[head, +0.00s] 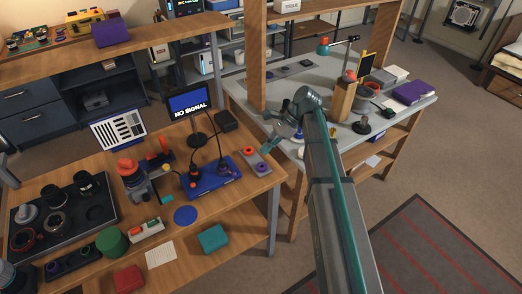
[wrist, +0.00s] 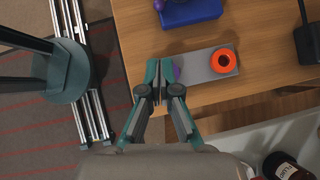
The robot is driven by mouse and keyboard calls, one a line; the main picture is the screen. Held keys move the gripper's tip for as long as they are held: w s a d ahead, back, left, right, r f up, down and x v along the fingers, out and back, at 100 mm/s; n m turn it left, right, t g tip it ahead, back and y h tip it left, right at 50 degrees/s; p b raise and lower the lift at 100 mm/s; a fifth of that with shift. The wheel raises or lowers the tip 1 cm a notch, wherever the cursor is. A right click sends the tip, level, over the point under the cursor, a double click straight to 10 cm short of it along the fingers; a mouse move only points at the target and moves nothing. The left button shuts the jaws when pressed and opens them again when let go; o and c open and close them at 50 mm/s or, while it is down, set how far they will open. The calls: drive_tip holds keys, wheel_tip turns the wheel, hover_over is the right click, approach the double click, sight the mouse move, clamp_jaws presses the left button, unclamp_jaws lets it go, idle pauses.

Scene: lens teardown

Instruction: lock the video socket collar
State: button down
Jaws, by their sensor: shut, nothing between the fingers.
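A blue block (head: 212,180) on the wooden bench carries upright plugs with black cables and red-orange parts. Its edge shows in the wrist view (wrist: 192,12). Beside it lies a grey plate (wrist: 205,72) with an orange ring (wrist: 223,61) and a purple round part (wrist: 177,74). The plate also shows in the head view (head: 256,161). I cannot tell which part is the video socket collar. My gripper (wrist: 160,66) is shut and empty over the plate's purple end, partly hiding the purple part. Contact is unclear. In the head view, my gripper (head: 268,147) is beside the plate.
A monitor (head: 190,103) reading NO SIGNAL stands behind the blue block, with a black box (head: 226,120) to its right. A white-topped table (head: 410,113) holding several items stands at right.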

sight(226, 171)
drive_tip(key=p+x, duration=0.1)
drive_tip(key=x, duration=0.6)
drive_tip(key=shift+s+a+f+p, duration=0.15)
drive_tip(key=shift+a+f+p, duration=0.15)
drive_tip(key=shift+p, duration=0.1)
drive_tip(key=shift+s+a+f+p, duration=0.15)
drive_tip(key=shift+a+f+p, duration=0.1)
drive_tip(key=shift+a, duration=0.4)
drive_tip(key=shift+s+a+f+p, duration=0.1)
drive_tip(key=shift+s+a+p, duration=0.1)
drive_tip(key=shift+a, duration=0.5)
drive_tip(key=shift+s+a+f+p, duration=0.15)
drive_tip(key=shift+a+f+p, duration=0.1)
drive_tip(key=shift+a, duration=0.4)
